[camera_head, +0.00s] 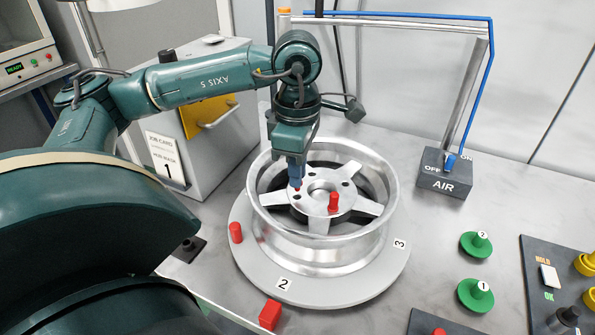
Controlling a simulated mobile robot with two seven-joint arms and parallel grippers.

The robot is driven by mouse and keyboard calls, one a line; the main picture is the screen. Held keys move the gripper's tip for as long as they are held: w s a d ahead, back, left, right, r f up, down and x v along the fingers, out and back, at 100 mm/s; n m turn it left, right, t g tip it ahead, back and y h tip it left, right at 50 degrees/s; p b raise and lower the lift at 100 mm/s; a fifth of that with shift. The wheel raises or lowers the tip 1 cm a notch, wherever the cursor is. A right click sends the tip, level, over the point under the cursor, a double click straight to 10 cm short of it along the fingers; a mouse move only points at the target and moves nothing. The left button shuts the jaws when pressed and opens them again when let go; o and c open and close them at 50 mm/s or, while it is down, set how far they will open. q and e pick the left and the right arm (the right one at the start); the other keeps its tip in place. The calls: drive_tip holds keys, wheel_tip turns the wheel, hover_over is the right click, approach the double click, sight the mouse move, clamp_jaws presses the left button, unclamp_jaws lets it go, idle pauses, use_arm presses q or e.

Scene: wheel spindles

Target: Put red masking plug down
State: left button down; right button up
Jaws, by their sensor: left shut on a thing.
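My left gripper (296,180) reaches down into the silver wheel (380,228), with its blue fingers shut on a red masking plug (297,188). Only a small bit of that plug shows below the fingertips. It is over or at the left side of the wheel's hub; I cannot tell whether it touches the hub or sits in a hole. Another red plug (333,203) stands upright on the hub, in front of the centre hole. My right gripper is not in view.
A red block (270,315) lies at the front by the turntable. Two green knobbed discs (476,244) are at the right, near a dark panel (540,300). An AIR switch box (444,176) with a pipe frame stands behind right. A grey cabinet (215,150) is behind my arm.

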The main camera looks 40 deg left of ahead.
use_arm(q)
drive_tip(key=shift+f, duration=0.5)
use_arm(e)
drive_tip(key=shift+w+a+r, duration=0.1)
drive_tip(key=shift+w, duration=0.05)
use_arm(q)
drive_tip(key=shift+f+b, duration=0.45)
drive_tip(key=shift+f, duration=0.15)
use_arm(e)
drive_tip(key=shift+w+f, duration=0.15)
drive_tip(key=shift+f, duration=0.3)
use_arm(q)
drive_tip(key=shift+f+b, duration=0.1)
drive_tip(key=shift+b, duration=0.2)
